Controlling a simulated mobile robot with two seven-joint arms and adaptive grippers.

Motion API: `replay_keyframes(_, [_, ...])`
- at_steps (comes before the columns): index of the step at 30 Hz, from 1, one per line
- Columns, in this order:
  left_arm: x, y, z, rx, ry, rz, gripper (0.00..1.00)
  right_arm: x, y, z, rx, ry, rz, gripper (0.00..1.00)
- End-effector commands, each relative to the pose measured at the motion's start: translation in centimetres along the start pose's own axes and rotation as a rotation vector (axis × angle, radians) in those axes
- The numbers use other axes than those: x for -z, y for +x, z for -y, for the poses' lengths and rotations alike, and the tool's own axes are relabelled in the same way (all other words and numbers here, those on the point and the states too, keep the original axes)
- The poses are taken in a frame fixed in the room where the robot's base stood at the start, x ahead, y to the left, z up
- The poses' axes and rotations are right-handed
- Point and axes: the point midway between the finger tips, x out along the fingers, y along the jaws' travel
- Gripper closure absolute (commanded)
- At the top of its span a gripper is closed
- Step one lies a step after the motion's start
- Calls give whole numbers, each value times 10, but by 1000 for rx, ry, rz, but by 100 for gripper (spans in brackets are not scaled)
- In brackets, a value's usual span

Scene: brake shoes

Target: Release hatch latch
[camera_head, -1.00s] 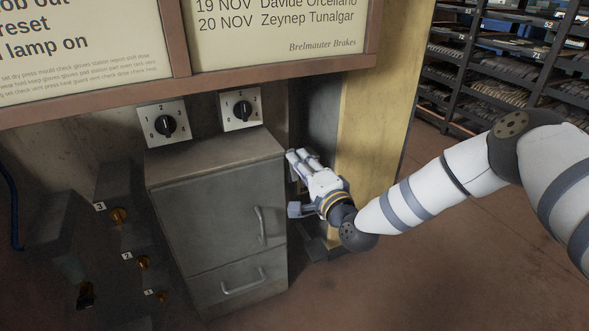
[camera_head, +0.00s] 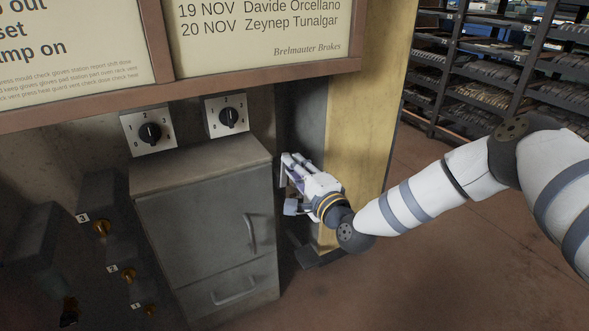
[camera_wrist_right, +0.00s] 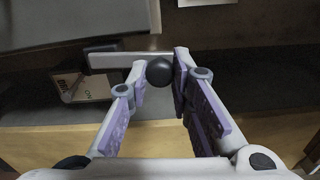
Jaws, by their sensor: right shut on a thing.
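My right gripper (camera_head: 287,185) is beside the right side of the grey cabinet (camera_head: 203,226). In the right wrist view its two purple-padded fingers (camera_wrist_right: 160,76) are shut on a black ball knob (camera_wrist_right: 159,71). The knob sits at the end of a flat grey metal lever (camera_wrist_right: 118,59), which runs left to a dark mount. In the head view the knob and lever are hidden behind the gripper. The cabinet has a large upper door with a handle (camera_head: 249,234) and a lower panel with another handle (camera_head: 234,292); both look closed. My left gripper is not seen.
Two rotary dials (camera_head: 149,132) (camera_head: 228,117) stand behind the cabinet top. Numbered brass-coloured knobs (camera_head: 102,228) are at the left. A yellow post (camera_head: 365,140) stands close behind my right gripper. A label (camera_wrist_right: 82,86) reading "ON" lies below the lever. Open floor (camera_head: 430,270) is at the right.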

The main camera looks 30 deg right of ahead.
Motion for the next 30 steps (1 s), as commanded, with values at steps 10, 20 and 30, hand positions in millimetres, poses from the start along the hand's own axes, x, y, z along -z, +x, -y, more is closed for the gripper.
replay_keyframes(10, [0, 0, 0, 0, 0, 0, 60, 1, 0, 0, 0, 0, -2, 60])
replay_keyframes(20, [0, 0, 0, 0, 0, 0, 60, 1, -54, 0, -4, 4, -3, 60])
replay_keyframes(30, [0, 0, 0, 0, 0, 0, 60, 1, -118, 0, 0, 0, -2, 60])
